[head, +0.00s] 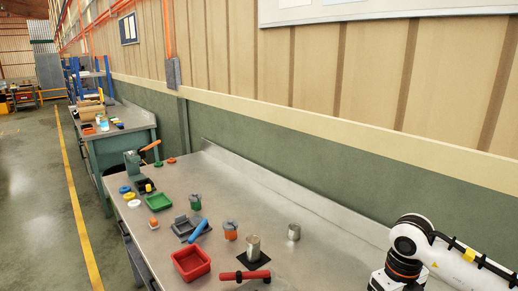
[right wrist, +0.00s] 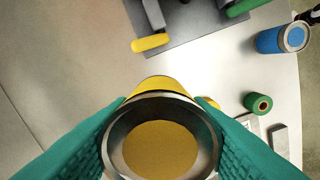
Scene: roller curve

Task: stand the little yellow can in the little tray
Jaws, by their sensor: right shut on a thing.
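My right gripper (right wrist: 160,125), with teal fingers, is shut on the little yellow can (right wrist: 160,148). I look at the can's end, a round yellow face inside a metal rim, with yellow side showing behind. The can and this gripper are not visible in the head view, where only my white arm shows at the lower right. Two small trays stand on the bench in the head view: a green tray (head: 158,208) and, nearer, a red tray (head: 183,276). Both look empty; I cannot tell which is meant. My left gripper is not in view.
On the bench (head: 330,270) stand metal cans (head: 294,232), an orange can (head: 231,231) and a red-handled tool (head: 246,275). The right wrist view shows a blue can (right wrist: 283,39), a green spool (right wrist: 258,103) and a yellow-ended handle (right wrist: 150,43). The bench's right part is clear.

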